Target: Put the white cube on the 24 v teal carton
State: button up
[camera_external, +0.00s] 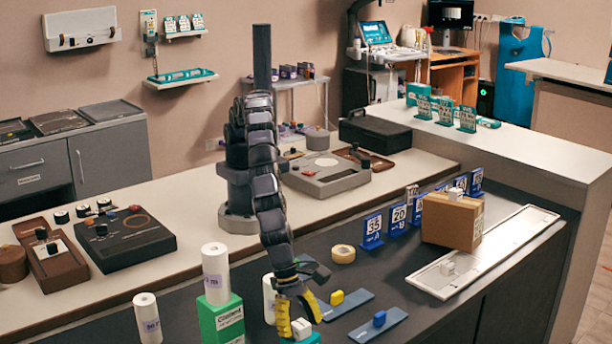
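My gripper (299,312) points down at the bottom middle of the view, its yellow fingers apart. A white cube (301,329) shows between the fingertips. It seems to be on or just above the top of a teal carton (308,340), which the lower picture edge mostly cuts off. I cannot tell whether the fingers press on the cube, and no 24 V label is readable. Another small white block (447,268) is on the long white tray (480,255). A further one (456,194) is on top of the cardboard box (450,222).
A green carton (221,322) with a white roll (215,274) on top stands left of my gripper. Another white roll (269,299) stands close beside it. Blue pads with a yellow block (337,297) and a blue block (379,318) lie right. A tape roll (343,253) lies behind.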

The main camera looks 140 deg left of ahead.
jog(key=shift+r, duration=0.15)
jog(key=shift+r, duration=0.25)
jog(key=v, duration=1.1)
jog(key=s+a+r+n+g+y, duration=0.1)
jog(key=s+a+r+n, duration=0.55)
jog(key=a+n, duration=0.3)
jog(key=s+a+r+n+g+y, duration=0.1)
jog(key=s+a+r+n+g, duration=0.1)
jog(key=s+a+r+n, duration=0.55)
jog(key=s+a+f+n+g+h, duration=0.1)
jog(key=s+a+n, duration=0.3)
jog(key=s+n, duration=0.5)
jog(key=s+a+n+g+h, duration=0.1)
jog(key=s+a+n, duration=0.4)
jog(key=s+n, duration=0.5)
jog(key=s+g, duration=0.1)
jog(key=s, duration=0.6)
jog(key=shift+s+f, duration=0.2)
jog(key=shift+f, duration=0.2)
